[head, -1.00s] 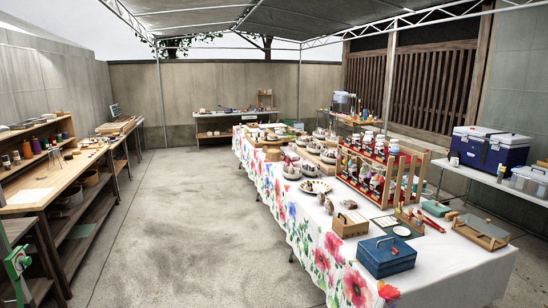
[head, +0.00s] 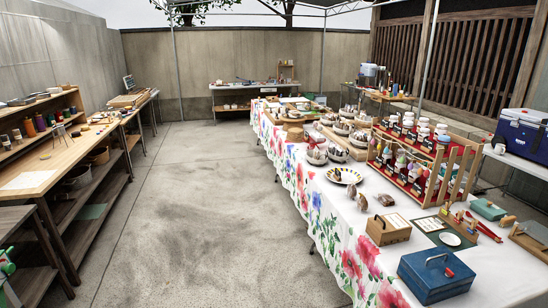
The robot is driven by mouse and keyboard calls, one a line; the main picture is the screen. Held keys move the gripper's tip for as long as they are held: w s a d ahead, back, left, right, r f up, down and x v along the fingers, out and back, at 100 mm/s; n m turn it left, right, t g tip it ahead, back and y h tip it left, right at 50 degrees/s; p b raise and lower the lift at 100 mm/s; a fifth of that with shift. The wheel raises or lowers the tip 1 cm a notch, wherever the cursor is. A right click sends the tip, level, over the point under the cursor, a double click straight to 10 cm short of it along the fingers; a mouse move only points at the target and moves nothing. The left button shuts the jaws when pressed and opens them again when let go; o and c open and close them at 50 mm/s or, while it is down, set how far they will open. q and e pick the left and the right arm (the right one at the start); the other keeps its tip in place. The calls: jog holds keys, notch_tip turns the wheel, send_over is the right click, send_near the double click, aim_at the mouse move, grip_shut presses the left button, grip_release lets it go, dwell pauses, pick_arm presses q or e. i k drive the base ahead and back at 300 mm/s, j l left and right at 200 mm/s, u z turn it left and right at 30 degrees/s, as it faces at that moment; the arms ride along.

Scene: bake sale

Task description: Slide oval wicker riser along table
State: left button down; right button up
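The long table (head: 342,210) has a white cloth with large printed flowers and runs from the near right towards the back. A small tan, rounded piece (head: 295,134) stands at the table's left edge, towards its far end. It may be the oval wicker riser, but it is too small to tell its weave or shape for sure.
A blue box (head: 435,277), a wooden box (head: 387,230) and a red tiered rack (head: 425,165) with jars crowd the near table. Wooden shelves (head: 60,165) line the left wall. The concrete floor (head: 200,200) between is clear.

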aim_at(295, 135)
jog(key=i+u, duration=0.25)
jog(key=i, duration=4.5)
